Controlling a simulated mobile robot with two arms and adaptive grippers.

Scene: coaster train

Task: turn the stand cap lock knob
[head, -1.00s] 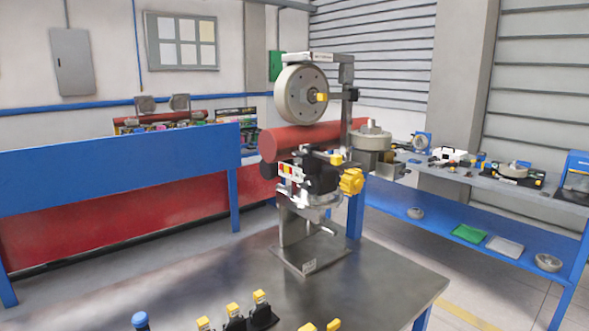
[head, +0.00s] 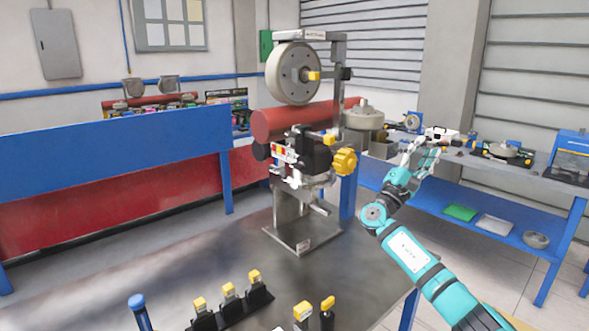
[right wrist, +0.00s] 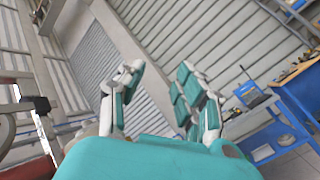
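A grey metal stand (head: 291,215) rises from the table. It carries a grey wheel (head: 288,82) at the top and a black-and-silver unit in the middle. A large yellow star-shaped knob (head: 344,161) sits on the right of that unit. Smaller yellow knobs are beside the wheel (head: 314,76) and on top of the unit (head: 329,140). I cannot tell which one is the stand cap lock knob. My right gripper (head: 421,156) is raised to the right of the star knob, apart from it. Its fingers are spread and empty, also in the right wrist view (right wrist: 160,100). My left gripper is out of view.
Several black blocks with yellow tops (head: 229,291) and a blue-topped post (head: 137,302) stand at the table's front. A red roller (head: 285,121) is behind the stand. A blue workbench (head: 460,197) with parts stands behind my right arm. The table's middle is clear.

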